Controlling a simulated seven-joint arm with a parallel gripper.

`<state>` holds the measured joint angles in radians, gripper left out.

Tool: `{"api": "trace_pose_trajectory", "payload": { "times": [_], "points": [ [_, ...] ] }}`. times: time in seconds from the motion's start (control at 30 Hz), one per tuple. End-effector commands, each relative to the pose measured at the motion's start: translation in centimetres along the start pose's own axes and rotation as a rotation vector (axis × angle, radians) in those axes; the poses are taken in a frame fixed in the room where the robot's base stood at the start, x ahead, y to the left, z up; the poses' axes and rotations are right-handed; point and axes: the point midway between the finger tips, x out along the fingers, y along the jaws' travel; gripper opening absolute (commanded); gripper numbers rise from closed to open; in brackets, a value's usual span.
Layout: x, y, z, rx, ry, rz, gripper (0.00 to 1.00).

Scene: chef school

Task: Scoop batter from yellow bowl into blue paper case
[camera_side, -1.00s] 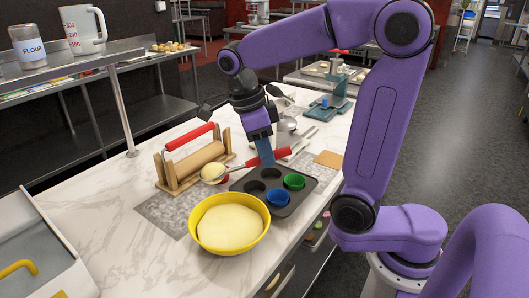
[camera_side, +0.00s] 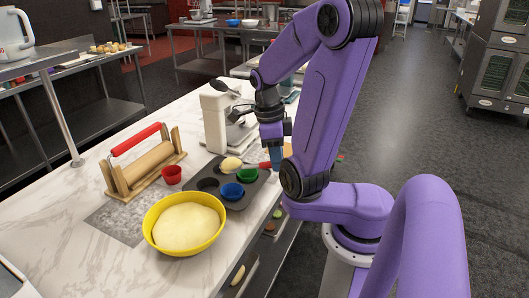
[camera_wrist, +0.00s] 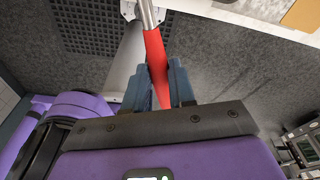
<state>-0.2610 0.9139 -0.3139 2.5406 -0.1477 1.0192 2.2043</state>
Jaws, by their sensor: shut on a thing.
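The yellow bowl (camera_side: 152,236) of pale batter (camera_side: 187,222) stands on the counter in the side view. Behind it to the right is a dark muffin tin (camera_side: 238,205). The blue paper case (camera_side: 232,191) sits in a near cup of the tin, with a green case (camera_side: 247,175) behind it. My gripper (camera_side: 276,157) is shut on the red handle of a scoop (camera_wrist: 156,65), at the tin's right back side. The scoop's head carries a pale mound of batter (camera_side: 231,163) over the back of the tin, behind the blue case. Its height is hard to tell.
A red case (camera_side: 171,175) stands on the counter left of the tin. A rolling pin on a wooden rack (camera_side: 143,165) stands farther left. A pale stand mixer (camera_side: 216,118) stands behind the tin. The counter's left front is clear.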

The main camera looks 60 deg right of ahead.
Motion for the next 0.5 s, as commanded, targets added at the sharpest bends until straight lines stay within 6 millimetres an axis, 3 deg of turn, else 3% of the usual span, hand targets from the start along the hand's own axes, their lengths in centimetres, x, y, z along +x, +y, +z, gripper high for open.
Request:
{"api": "trace_pose_trajectory", "payload": {
  "times": [0.5],
  "points": [
    [-0.31,-0.6,0.88,0.042,0.184,0.318,0.0]
  ]
}}
